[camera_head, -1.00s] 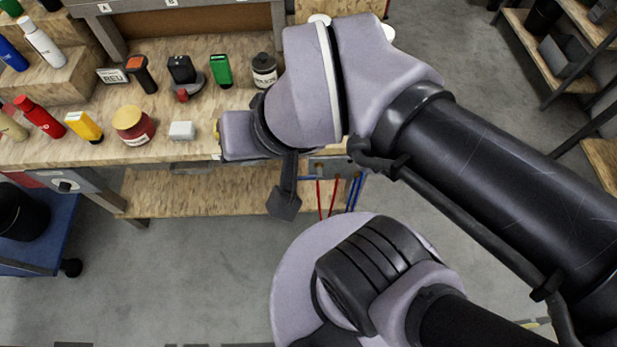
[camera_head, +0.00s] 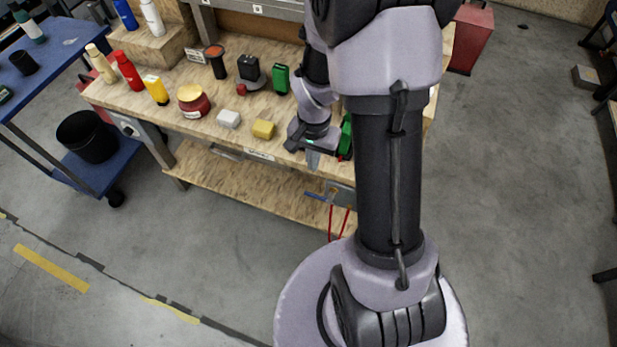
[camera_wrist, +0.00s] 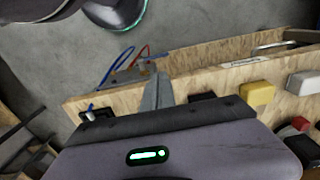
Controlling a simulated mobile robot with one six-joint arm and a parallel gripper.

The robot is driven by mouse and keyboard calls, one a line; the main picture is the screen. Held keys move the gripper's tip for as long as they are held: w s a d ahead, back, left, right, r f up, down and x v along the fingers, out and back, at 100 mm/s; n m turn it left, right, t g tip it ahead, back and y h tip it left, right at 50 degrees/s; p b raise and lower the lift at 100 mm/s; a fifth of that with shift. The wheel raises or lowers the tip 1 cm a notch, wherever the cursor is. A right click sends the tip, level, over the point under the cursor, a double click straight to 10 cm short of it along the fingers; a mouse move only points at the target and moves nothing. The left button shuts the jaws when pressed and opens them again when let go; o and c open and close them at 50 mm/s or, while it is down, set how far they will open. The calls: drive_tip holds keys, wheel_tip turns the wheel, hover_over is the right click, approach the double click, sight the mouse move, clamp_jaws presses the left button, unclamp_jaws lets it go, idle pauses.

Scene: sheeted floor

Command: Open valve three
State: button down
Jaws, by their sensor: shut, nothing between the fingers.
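A grey metal fitting (camera_head: 341,194) with a blue bar (camera_head: 316,197) and red lines hangs at the front edge of the workbench in the head view. In the wrist view, blue (camera_wrist: 118,66) and red (camera_wrist: 142,53) parts show beyond my fingertips. I cannot read any number, so I cannot tell which part is valve three. My gripper (camera_head: 313,158) is at the bench's front edge, above and left of the fitting and apart from it. Its fingers (camera_wrist: 157,82) are together and empty. My arm hides part of the bench's right side.
The workbench (camera_head: 150,115) holds a yellow block (camera_head: 264,129), a white block (camera_head: 229,119), a red jar (camera_head: 193,101) and several bottles. A green object (camera_head: 346,136) stands close beside my gripper. A blue cart (camera_head: 80,165) stands left. The floor in front is clear.

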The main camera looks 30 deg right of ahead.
sight(308, 192)
wheel_tip(308, 192, down, 14)
drive_tip(key=b, duration=0.5)
drive_tip(key=shift+b, duration=0.35)
drive_tip(key=shift+w+a+f+b, duration=0.1)
drive_tip(key=shift+f+b, duration=0.25)
drive_tip(key=shift+b, duration=0.05)
drive_tip(key=shift+w+a+f+b, duration=0.15)
drive_tip(key=shift+w+f+b, duration=0.05)
drive_tip(key=shift+f+b, duration=0.3)
drive_tip(key=shift+w+a+f+b, duration=0.15)
drive_tip(key=shift+w+f+b, duration=0.05)
drive_tip(key=shift+f+b, duration=0.7)
drive_tip(key=shift+r, duration=0.1)
drive_tip(key=w+a+r+p, duration=0.2)
drive_tip(key=r+p, duration=0.1)
drive_tip(key=r, duration=0.3)
drive_tip(key=w+a+r+p, duration=0.2)
drive_tip(key=w+r+p, duration=0.1)
drive_tip(key=r, duration=0.3)
drive_tip(key=shift+w+a, duration=0.2)
drive_tip(key=shift+w, duration=0.15)
